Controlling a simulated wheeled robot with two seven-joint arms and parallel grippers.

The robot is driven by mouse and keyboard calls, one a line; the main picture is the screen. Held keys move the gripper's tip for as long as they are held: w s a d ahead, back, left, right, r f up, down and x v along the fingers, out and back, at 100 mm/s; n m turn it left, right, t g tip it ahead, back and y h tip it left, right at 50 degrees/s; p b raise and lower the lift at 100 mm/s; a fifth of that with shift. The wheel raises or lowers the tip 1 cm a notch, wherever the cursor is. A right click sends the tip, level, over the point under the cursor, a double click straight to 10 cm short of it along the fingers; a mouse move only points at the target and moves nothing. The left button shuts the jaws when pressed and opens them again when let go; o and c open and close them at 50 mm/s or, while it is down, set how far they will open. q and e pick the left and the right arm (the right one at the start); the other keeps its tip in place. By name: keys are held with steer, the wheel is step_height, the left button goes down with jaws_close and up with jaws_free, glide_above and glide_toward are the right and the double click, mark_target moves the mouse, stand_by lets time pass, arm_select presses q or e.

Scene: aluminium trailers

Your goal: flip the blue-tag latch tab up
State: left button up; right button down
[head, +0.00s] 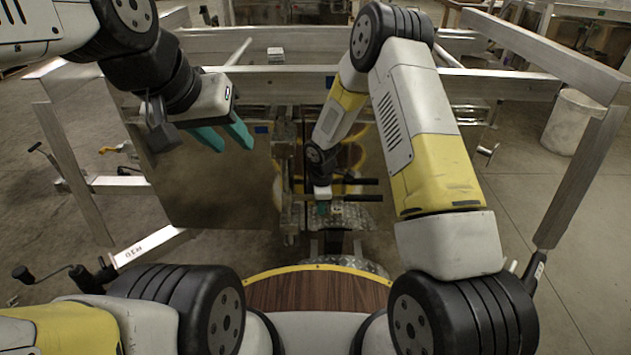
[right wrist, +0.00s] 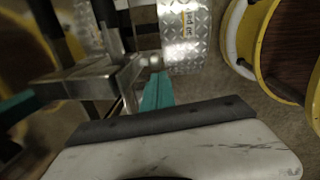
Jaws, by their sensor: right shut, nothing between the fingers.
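A small blue patch (head: 261,129) shows on the trailer frame, just right of my left gripper's fingertips. A second blue patch (head: 330,82) is on the upper rail. I cannot tell which marks the latch, and no latch tab can be made out clearly. My left gripper (head: 235,148) has its two teal fingers apart and empty, in front of the frame. My right gripper (head: 322,209) points down beside the metal post at the trailer's middle.
A diamond-plate piece (head: 350,215) lies right of my right gripper, with black bars (head: 355,188) above it. Aluminium rails (head: 290,80) cross behind both arms, and slanted posts stand at both sides. A white bin (head: 574,122) stands far right. Open floor (head: 545,290) lies at the right.

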steer(key=shift+d+f, duration=0.2)
steer(key=shift+f, duration=0.05)
